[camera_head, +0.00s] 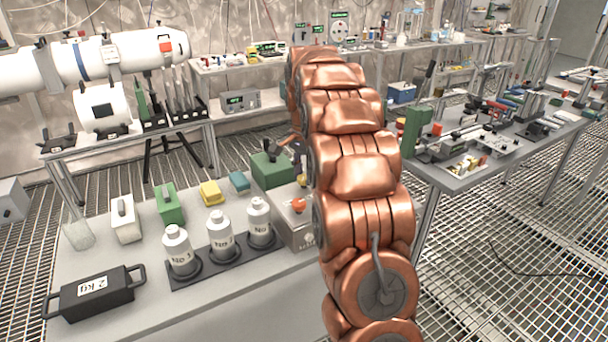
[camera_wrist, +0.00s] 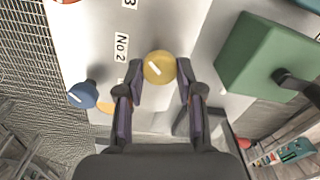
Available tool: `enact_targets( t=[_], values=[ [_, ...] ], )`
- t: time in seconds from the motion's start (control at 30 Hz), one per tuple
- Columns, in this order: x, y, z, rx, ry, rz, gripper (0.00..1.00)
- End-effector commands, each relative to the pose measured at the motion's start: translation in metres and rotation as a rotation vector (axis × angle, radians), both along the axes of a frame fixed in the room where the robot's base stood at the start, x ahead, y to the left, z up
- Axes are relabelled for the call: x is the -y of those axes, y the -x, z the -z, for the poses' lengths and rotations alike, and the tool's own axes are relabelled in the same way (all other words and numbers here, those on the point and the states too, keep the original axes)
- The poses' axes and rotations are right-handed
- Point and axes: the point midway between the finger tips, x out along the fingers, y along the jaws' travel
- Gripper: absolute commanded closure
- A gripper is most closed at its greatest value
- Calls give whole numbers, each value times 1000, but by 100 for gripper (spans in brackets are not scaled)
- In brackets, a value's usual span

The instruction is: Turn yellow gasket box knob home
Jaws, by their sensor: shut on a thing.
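In the wrist view a round yellow knob (camera_wrist: 159,67) with a short white line stands on a pale grey panel. The line slants from upper left to lower right. My gripper (camera_wrist: 160,73) has one finger on each side of the knob, shut on it. A blue knob (camera_wrist: 82,94), also with a white line, sits left of the left finger. A "No 2" label (camera_wrist: 121,47) lies up and left of the yellow knob. In the head view the grey box (camera_head: 296,228) with a red knob (camera_head: 299,204) is partly behind my arm; the yellow knob is hidden there.
A green box (camera_wrist: 262,55) with a black handle stands close right of my gripper. In the head view several labelled white bottles (camera_head: 221,235) and a black 2 kg weight (camera_head: 95,292) stand on the bench. Another crowded bench (camera_head: 470,175) is at right.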

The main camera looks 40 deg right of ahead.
Motion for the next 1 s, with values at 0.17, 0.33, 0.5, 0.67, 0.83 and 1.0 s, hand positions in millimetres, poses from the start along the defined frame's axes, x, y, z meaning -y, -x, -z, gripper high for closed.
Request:
enact_targets(
  t=[0.17,0.33,0.5,0.67,0.83,1.0],
  values=[
    [1,0,-1,3,3,77,98],
    [1,0,-1,2,3,115,98],
    [1,0,-1,2,3,129,98],
    [1,0,-1,2,3,130,98],
    [1,0,-1,2,3,129,62],
    [1,0,-1,1,2,128,45]
  ],
)
